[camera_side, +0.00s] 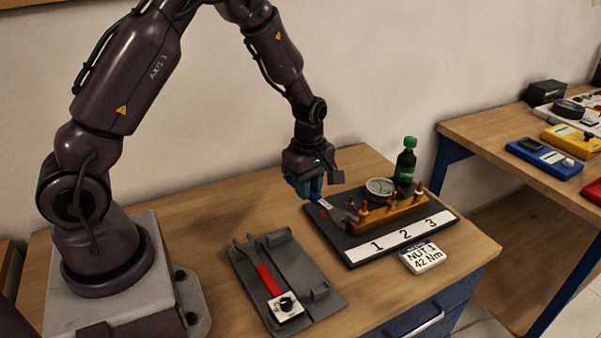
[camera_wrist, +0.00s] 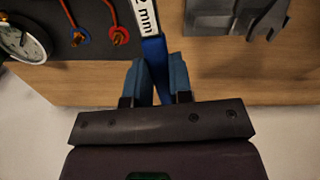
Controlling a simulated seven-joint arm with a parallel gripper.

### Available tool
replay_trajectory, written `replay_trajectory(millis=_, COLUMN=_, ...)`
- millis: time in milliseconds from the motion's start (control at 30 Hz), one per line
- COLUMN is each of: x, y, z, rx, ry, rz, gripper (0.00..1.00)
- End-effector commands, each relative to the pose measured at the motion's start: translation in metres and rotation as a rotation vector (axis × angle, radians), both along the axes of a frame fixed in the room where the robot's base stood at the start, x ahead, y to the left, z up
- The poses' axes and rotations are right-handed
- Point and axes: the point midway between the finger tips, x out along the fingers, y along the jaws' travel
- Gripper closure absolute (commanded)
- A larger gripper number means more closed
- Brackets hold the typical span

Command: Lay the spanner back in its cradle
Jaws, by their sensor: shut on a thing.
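My gripper (camera_side: 310,192) is shut on the blue handle of the spanner (camera_wrist: 153,50), with both blue fingers against its sides. The spanner's label ends in "2 mm"; its head is outside the wrist view. In the side view the grey spanner head (camera_side: 343,214) is over the gauge board, by the leftmost fitting of the orange block. Whether its jaw is around that fitting I cannot tell. The grey cradle tray (camera_side: 292,262) lies to the front left of the board, and part of it shows in the wrist view (camera_wrist: 212,20). Its right-hand bed is empty.
A red-handled wrench (camera_side: 268,280) with a dial lies on the tray's left side. The board (camera_side: 345,245) carries the orange block (camera_side: 388,215) and a round gauge (camera_side: 380,187). A dark bottle (camera_side: 405,165) stands behind, and a "NUT 42 Nm" card (camera_side: 424,257) lies in front.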

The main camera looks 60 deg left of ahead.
Motion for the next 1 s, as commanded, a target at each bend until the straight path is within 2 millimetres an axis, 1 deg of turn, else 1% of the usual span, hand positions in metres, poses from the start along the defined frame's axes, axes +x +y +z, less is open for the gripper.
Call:
replay_trajectory(millis=33, x=-0.004, y=-0.01, z=0.0, rx=-0.002, ry=-0.001, rz=-0.127, gripper=1.0)
replay_trajectory(millis=100, x=-0.009, y=-0.022, z=0.0, rx=-0.002, ry=-0.002, rz=-0.317, gripper=1.0)
replay_trajectory(millis=167, x=-0.013, y=-0.032, z=0.0, rx=-0.002, ry=0.0, rz=-0.49, gripper=1.0)
replay_trajectory(millis=200, x=-0.016, y=-0.038, z=-0.001, rx=-0.001, ry=-0.001, rz=-0.608, gripper=1.0)
replay_trajectory(millis=367, x=-0.028, y=-0.06, z=-0.002, rx=-0.001, ry=-0.001, rz=-1.071, gripper=1.0)
replay_trajectory(millis=400, x=-0.031, y=-0.065, z=-0.002, rx=-0.001, ry=-0.001, rz=-1.185, gripper=1.0)
replay_trajectory(millis=733, x=-0.054, y=-0.094, z=-0.004, rx=0.001, ry=-0.001, rz=-2.1, gripper=1.0)
replay_trajectory(millis=900, x=-0.063, y=-0.102, z=-0.006, rx=-0.001, ry=0.001, rz=-2.547, gripper=1.0)
replay_trajectory(millis=1000, x=-0.067, y=-0.104, z=-0.008, rx=0.0, ry=0.001, rz=-2.781, gripper=1.0)
